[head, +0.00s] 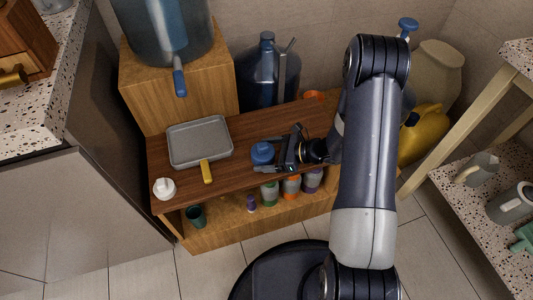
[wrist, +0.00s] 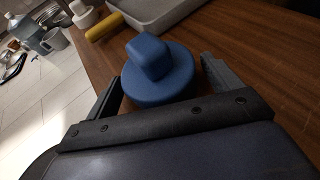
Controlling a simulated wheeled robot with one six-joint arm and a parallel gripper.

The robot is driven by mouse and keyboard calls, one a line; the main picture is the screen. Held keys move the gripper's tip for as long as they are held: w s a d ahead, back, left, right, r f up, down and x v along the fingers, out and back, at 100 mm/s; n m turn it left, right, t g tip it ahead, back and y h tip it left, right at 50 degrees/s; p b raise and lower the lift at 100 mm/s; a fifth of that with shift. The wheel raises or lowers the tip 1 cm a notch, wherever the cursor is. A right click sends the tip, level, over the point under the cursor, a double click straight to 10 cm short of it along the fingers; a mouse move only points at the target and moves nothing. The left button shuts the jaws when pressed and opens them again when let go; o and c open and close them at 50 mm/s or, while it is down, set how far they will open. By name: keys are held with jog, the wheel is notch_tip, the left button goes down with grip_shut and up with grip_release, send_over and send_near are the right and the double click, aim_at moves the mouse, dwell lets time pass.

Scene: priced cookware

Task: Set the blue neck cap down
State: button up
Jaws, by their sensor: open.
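The blue neck cap (head: 262,153) stands upright on the brown wooden top of a low shelf unit. In the wrist view the cap (wrist: 158,75) shows a wide round base with a smaller rounded knob on top. My gripper (head: 266,154) is open, low over the shelf top, with its fingers on either side of the cap. In the wrist view my gripper's fingers (wrist: 164,88) flank the cap, with a gap visible on the right side; contact on the left is unclear. The cap appears to rest on the wood.
A white knobbed piece (head: 164,188) stands at the left front corner. A large blue jug (head: 267,76) stands behind the shelf. Several bottles stand on the lower shelf. Bare wood lies around the cap.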

jog(key=p+v, duration=0.2)
jog(key=v, duration=1)
jog(key=shift+r, duration=0.15)
